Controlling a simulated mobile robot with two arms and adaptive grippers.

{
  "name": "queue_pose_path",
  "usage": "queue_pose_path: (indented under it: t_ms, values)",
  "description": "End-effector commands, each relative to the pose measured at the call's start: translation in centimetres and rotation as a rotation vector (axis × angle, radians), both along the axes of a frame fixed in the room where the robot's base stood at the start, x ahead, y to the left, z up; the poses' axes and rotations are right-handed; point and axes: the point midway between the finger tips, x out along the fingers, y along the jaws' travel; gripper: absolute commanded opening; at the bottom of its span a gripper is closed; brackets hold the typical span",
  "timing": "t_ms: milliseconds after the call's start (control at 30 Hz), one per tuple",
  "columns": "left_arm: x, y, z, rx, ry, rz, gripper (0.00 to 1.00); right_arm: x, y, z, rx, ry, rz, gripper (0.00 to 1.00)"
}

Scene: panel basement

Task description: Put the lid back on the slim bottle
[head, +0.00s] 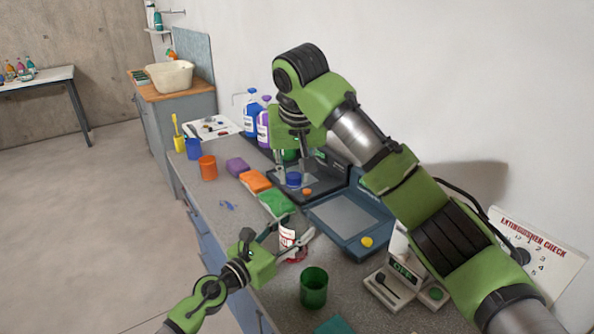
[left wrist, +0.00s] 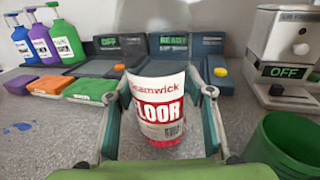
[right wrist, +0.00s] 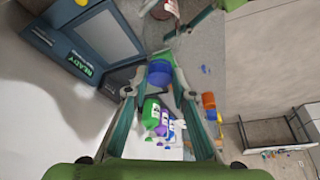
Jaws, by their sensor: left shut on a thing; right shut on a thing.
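My right gripper (head: 293,172) points down over the black device and is shut on a short blue round piece that looks like a lid (head: 293,180). It also shows between the fingertips in the right wrist view (right wrist: 160,73). The lid is apart from the bottle, farther back.
A blue device with a grey plate (head: 345,220) lies right of the bottle. Purple, orange and green sponges (head: 276,202) lie behind it. A green cup (head: 314,290) stands in front, a white machine (head: 397,285) to the right. Blue and purple bottles (head: 251,116) stand by the wall.

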Motion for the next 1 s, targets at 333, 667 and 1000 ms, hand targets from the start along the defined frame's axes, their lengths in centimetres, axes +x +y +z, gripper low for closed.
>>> queue_pose_path:
  t_ms: [333, 667, 1000]
  values:
    - [-0.07, -0.08, -0.08, 0.003, 0.0, -0.002, 0.0, 0.42, 1.04, 0.33, 0.008, 0.0, -0.739, 0.18]
    - [-0.12, -0.14, -0.13, 0.004, 0.0, -0.004, 0.0, 0.42, 1.07, 0.12, 0.004, -0.006, -0.938, 0.17]
    - [-0.12, -0.15, -0.13, 0.003, 0.001, -0.004, 0.0, 0.38, 1.13, 0.06, 0.004, -0.004, -0.938, 0.37]
